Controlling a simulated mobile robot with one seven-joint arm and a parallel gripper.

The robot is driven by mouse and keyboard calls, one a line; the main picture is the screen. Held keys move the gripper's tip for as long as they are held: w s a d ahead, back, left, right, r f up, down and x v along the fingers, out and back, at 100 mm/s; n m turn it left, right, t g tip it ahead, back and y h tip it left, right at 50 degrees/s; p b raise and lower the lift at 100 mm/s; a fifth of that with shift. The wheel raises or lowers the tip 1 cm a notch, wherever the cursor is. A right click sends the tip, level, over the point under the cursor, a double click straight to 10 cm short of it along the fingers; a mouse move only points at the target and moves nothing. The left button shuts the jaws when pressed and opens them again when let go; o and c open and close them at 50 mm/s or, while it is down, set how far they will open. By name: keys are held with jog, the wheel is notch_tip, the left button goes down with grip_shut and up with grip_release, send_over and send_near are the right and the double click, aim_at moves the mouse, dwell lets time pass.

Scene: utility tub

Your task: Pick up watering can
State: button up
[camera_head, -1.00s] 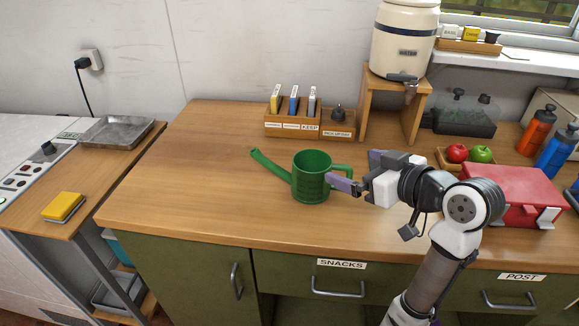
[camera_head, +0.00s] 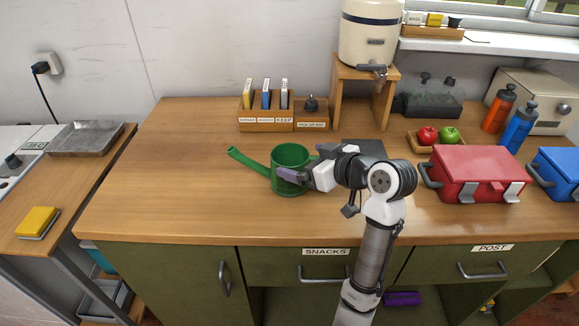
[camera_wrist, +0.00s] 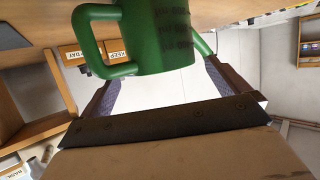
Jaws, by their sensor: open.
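The green watering can (camera_head: 287,156) stands upright on the wooden counter, its spout pointing left and its handle side towards my arm. My gripper (camera_head: 306,163) is open at the can's right side. One purple finger overlaps the can's front; the other finger and most of the handle are hidden behind my wrist. In the wrist view, the can (camera_wrist: 172,35) fills the top middle, its handle at the left near one finger. My gripper (camera_wrist: 162,80) shows its two fingers spread apart, with nothing clamped between them. I cannot tell whether a finger touches the can.
A wooden organiser (camera_head: 268,124) with upright packets stands behind the can. A water dispenser (camera_head: 370,35) sits on a wooden stand (camera_head: 390,96) at the back. A red toolbox (camera_head: 480,174) and a fruit tray (camera_head: 436,148) are to the right. The counter's left part is clear.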

aim_at(299, 160)
jog(key=p+x, duration=0.1)
jog(key=x, duration=0.3)
jog(key=shift+s+a+f, duration=0.1)
jog(key=shift+a+f, duration=0.1)
jog(key=shift+c, duration=0.4)
jog(key=c, duration=0.9)
